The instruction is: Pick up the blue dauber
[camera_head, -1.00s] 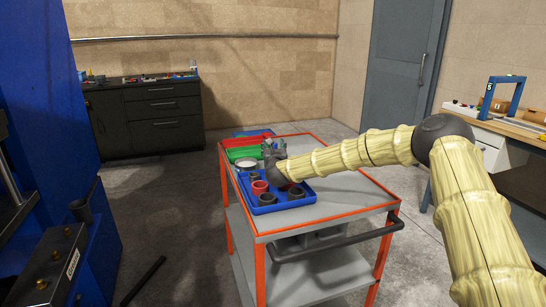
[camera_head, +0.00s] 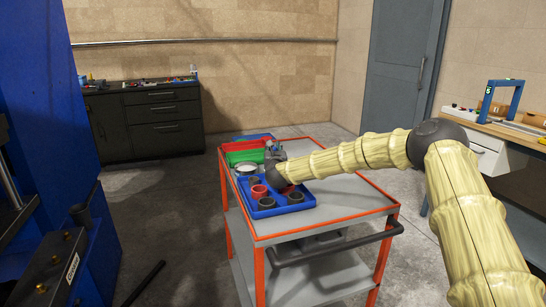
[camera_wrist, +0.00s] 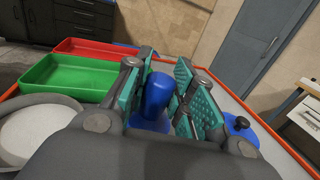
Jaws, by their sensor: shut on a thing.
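The blue dauber (camera_wrist: 156,100) stands between my jaws in the wrist view, its rounded blue handle upright and a wider blue part below. My gripper (camera_wrist: 170,95) has teal ridged finger pads on both sides of the handle and is shut on it. The dauber's lower end is hidden behind the gripper body. In the head view my gripper (camera_head: 274,152) is over the far part of the trolley top (camera_head: 345,207), and the dauber cannot be made out there.
A green tray (camera_wrist: 65,77) and a red tray (camera_wrist: 95,50) lie left of my gripper. A white round dish (camera_wrist: 30,132) is nearer. A blue item with a black knob (camera_wrist: 240,125) is at right. A blue tray (camera_head: 265,212) holds several cups.

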